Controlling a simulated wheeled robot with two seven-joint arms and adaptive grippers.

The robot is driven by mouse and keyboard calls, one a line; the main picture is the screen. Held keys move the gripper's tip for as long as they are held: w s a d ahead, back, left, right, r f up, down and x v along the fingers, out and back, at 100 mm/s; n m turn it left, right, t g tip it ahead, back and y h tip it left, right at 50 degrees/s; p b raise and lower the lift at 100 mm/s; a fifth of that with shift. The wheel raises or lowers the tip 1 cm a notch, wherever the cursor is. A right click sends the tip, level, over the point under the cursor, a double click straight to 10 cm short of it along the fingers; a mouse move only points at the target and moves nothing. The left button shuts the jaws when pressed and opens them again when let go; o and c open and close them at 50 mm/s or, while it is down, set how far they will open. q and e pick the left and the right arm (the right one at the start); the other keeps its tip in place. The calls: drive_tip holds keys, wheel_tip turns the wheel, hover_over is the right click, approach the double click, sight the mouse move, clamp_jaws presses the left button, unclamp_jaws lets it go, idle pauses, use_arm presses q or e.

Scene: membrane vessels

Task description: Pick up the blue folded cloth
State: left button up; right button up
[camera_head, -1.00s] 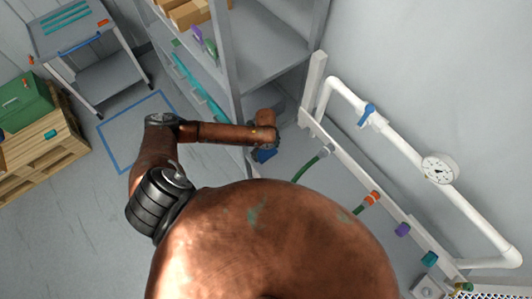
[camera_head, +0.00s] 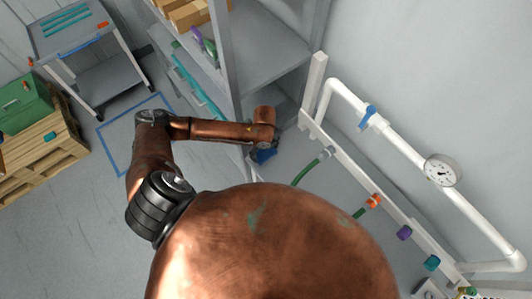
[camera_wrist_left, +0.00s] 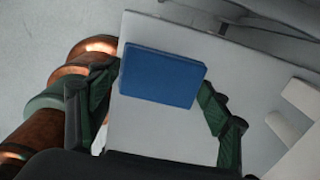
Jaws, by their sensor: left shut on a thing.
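The blue folded cloth (camera_wrist_left: 163,77) looks like a flat blue block in the left wrist view. My left gripper (camera_wrist_left: 161,82) is shut on it, with a dark green finger at each end. In the head view the cloth (camera_head: 264,156) shows as a small blue patch at the end of my left arm, low beside the shelf unit. The fingers are mostly hidden there by the wrist. My right gripper is not in view.
A grey shelf unit (camera_head: 226,70) stands close by the left arm. To the right, a wall rail (camera_head: 335,148) carries hoses, and a white pipe (camera_head: 400,140) has a gauge (camera_head: 441,170). The floor at left (camera_head: 75,195) is bare.

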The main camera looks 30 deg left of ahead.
sight(262, 159)
use_arm(q)
drive_tip(key=s+r, duration=0.1)
drive_tip(key=r, duration=0.1)
drive_tip(key=s+r, duration=0.1)
drive_tip(key=s, duration=0.1)
drive_tip(key=shift+s+d+r, duration=0.1)
drive_tip(key=shift+d+r, duration=0.05)
drive_tip(key=shift+r, duration=0.2)
drive_tip(key=s+d+r, duration=0.1)
drive_tip(key=s+r, duration=0.3)
drive_tip(key=s, duration=0.5)
drive_tip(key=shift+s+d+r, duration=0.15)
drive_tip(key=shift+s+r, duration=0.1)
drive_tip(key=shift+r, duration=0.1)
drive_tip(key=shift+b, duration=0.3)
